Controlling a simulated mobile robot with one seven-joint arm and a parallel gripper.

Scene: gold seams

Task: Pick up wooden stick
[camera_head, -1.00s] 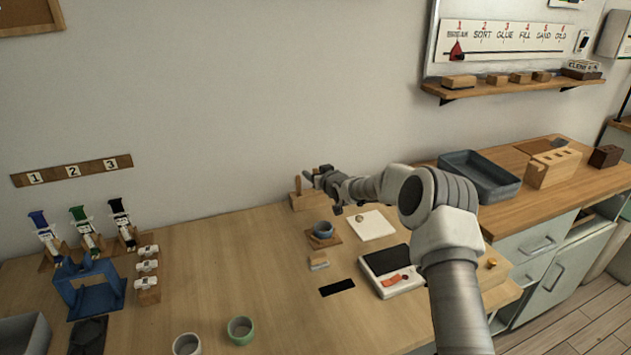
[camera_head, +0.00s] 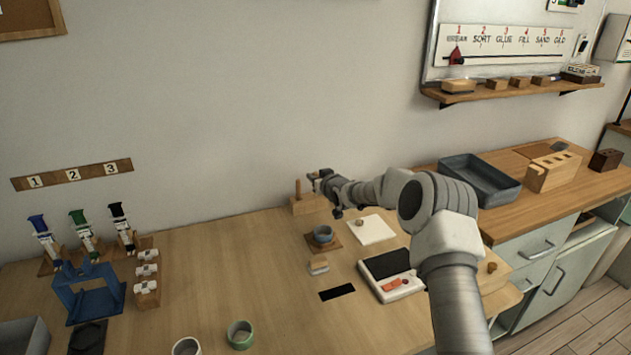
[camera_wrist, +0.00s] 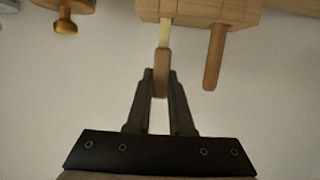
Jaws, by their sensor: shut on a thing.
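My gripper (camera_wrist: 160,88) is shut on a slim wooden stick (camera_wrist: 161,75) with a pale shaft and a browner end between the fingertips. In the wrist view its shaft runs up to a light wooden block (camera_wrist: 200,10); I cannot tell whether it is still seated there. A second, plain wooden stick (camera_wrist: 214,58) juts from the block, to the right of the fingers. In the head view the block (camera_head: 306,205) stands at the back of the bench with a stick (camera_head: 298,188) upright at its left. My gripper (camera_head: 315,177) is just above the block's right part; the held stick is unclear there.
A gold knob-shaped thing (camera_wrist: 65,20) is at the wrist view's upper left. A blue-grey cup (camera_head: 323,232) on a brown coaster and a white square sheet (camera_head: 372,230) lie near the block. The wall is close behind.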

